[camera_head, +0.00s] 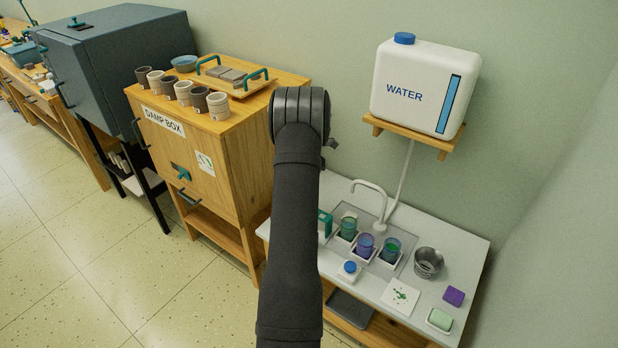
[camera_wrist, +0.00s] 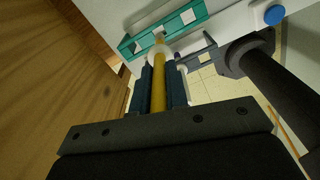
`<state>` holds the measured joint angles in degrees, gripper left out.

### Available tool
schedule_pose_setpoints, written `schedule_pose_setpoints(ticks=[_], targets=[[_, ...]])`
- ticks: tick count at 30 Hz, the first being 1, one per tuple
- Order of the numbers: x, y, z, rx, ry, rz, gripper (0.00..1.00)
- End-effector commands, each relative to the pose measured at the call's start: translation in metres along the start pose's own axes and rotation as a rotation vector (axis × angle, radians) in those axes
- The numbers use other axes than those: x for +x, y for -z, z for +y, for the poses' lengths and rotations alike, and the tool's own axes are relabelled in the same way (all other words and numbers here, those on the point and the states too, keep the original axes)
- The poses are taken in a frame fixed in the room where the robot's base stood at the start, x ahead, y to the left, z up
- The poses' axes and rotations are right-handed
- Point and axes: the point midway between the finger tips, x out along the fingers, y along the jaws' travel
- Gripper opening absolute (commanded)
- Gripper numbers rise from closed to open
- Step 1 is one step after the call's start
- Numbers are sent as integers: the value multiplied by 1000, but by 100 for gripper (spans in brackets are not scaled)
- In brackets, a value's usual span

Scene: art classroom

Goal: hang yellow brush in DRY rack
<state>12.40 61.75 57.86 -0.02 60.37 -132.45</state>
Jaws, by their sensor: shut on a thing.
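In the wrist view, my gripper (camera_wrist: 162,75) is shut on the yellow brush (camera_wrist: 159,88). The yellow handle runs up between the two dark fingers. A pale collar and a thin tip show beyond the fingertips. A teal rack (camera_wrist: 132,48) with square openings lies just past the brush's far end. I cannot tell whether brush and rack touch, and I cannot read a DRY label. In the head view, a teal piece (camera_head: 326,222) shows beside my arm at the counter's left end. My arm hides my gripper and the brush there.
The white counter (camera_head: 455,240) holds jars in white holders (camera_head: 365,245), a blue-capped container (camera_head: 349,270), a metal cup (camera_head: 429,262) and a tap (camera_head: 370,188). The wooden damp box (camera_head: 190,150) stands close on the left. A water tank (camera_head: 420,90) hangs above.

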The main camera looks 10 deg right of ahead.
Motion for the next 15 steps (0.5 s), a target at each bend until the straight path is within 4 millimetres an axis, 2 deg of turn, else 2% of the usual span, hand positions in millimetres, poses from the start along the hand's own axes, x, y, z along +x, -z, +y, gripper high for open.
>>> schedule_pose_setpoints(ticks=[15], targets=[[18, 0, 0, 0, 0, 0, 0]])
